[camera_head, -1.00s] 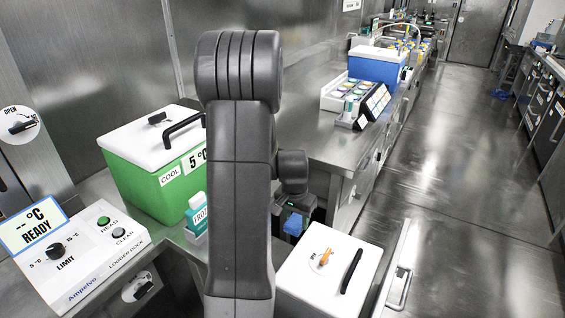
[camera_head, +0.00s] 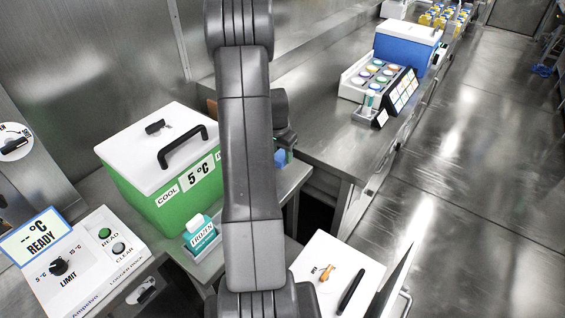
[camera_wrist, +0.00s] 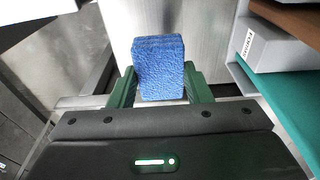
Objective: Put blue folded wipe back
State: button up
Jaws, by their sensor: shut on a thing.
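The blue folded wipe (camera_wrist: 160,66) is between the two green fingers of my gripper (camera_wrist: 160,88) in the wrist view, and the fingers are shut on it. The wipe stands upright in the grip, with a rough blue surface. In the head view a small part of the wipe (camera_head: 280,158) shows just right of my arm, near the edge of the bench. Most of my gripper is hidden behind my arm there.
A green COOL box (camera_head: 165,185) with a white lid stands at left, beside a teal FROZEN card holder (camera_head: 200,236). A logger dock (camera_head: 85,265) is at lower left. A white-lidded box (camera_head: 335,285) is at lower right. A vial rack (camera_head: 370,75) and blue box (camera_head: 405,52) stand on the far bench.

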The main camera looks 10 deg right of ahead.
notch_tip(320, 180, down, 5)
jog(key=shift+f+p, duration=0.1)
jog(key=shift+p, duration=0.4)
jog(key=shift+f, duration=0.1)
jog(key=shift+f, duration=0.1)
jog(key=shift+f+b, duration=0.15)
jog(key=shift+b, duration=0.15)
jog(key=o, duration=1)
jog(key=shift+c, duration=0.2)
jog(key=r, duration=0.8)
jog(key=s+a+r+b, duration=0.1)
jog(key=r, duration=0.3)
jog(key=shift+r, duration=0.2)
